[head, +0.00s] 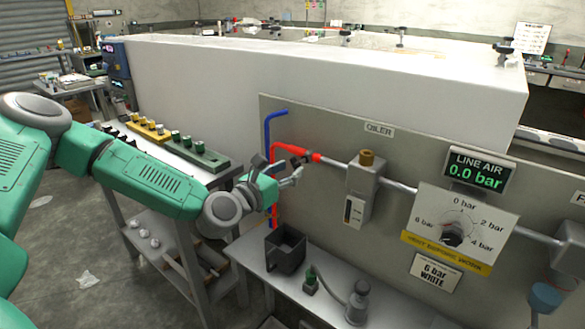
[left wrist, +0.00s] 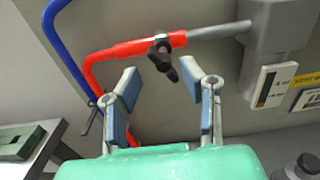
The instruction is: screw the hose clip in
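The red hose (head: 285,148) bends up the board and its end meets a grey pipe (head: 338,162); it also shows in the left wrist view (left wrist: 120,52). A dark hose clip (left wrist: 163,58) sits around the hose near that end, its screw handle hanging down toward the gripper. My left gripper (head: 278,169) is just below the hose in the head view. In the left wrist view its blue-padded fingers (left wrist: 160,82) are spread wide, with nothing between the pads. The clip's handle lies just beyond the fingertips, in the gap between them, apart from both. My right gripper is out of view.
A blue hose (head: 267,130) runs beside the red one. The oiler (head: 363,190), a dial panel (head: 462,228) and the "0.0 bar" display (head: 478,172) stand to the right. A black open box (head: 285,251) is on the shelf below. A side bench (head: 172,158) is left.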

